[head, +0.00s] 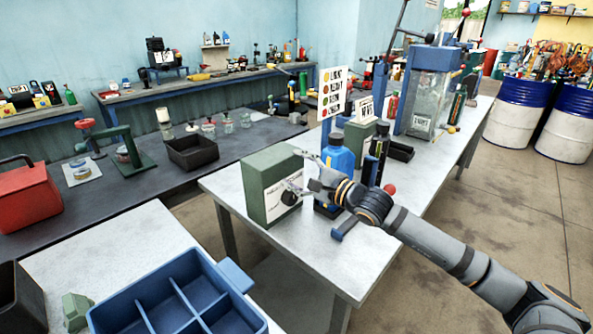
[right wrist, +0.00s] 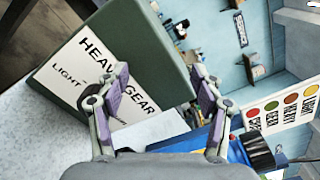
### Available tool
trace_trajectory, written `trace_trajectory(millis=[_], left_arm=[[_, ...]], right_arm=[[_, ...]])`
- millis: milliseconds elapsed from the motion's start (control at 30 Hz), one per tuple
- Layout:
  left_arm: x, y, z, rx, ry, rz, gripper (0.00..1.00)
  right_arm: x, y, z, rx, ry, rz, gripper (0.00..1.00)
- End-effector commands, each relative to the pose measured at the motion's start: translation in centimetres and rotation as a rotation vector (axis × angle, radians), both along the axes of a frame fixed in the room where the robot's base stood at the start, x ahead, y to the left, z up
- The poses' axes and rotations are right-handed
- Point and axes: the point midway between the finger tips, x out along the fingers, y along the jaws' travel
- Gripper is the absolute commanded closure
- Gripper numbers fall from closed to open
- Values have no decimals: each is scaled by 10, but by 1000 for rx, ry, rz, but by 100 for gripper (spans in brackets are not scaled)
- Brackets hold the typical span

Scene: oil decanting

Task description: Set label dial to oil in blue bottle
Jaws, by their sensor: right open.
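The green label box (head: 262,184) stands on the near end of the white table, with a dark dial knob (head: 289,198) on its white front plate. In the right wrist view the box (right wrist: 150,50) reads "LIGHT", "HEAVY" and "GEAR"; the left finger partly covers the knob, so its setting is unclear. My right gripper (head: 297,170) is open in front of the plate, its fingers (right wrist: 152,82) spread; contact with the knob cannot be told. The blue bottle (head: 338,158) stands right of the box, partly behind my right arm; it also shows in the wrist view (right wrist: 225,158). My left gripper is out of view.
A sign (head: 333,92) with coloured dots and oil names stands behind the bottle. Dark bottles (head: 378,150) and a glass tank (head: 428,105) stand further along the table. A blue divided tray (head: 232,322) lies on the near table.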

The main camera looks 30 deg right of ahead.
Motion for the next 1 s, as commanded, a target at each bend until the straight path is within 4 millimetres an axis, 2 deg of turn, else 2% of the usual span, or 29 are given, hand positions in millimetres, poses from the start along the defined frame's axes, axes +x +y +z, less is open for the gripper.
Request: trace_trajectory(millis=[367, 467, 600, 733, 833, 1000], left_arm=[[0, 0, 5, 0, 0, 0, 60], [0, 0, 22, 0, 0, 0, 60], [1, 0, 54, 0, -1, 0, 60], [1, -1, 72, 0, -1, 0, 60], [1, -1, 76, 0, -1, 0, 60], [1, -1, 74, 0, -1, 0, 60]], right_arm=[[-3, 1, -4, 45, 26, 10, 33], [-17, 4, -22, 260, 129, 51, 33], [-56, -2, -59, 816, 356, 79, 33], [-87, -20, -81, 1245, 482, 37, 33], [-100, -32, -91, 1431, 517, 8, 33], [-103, -37, -96, 1501, 523, 0, 33]])
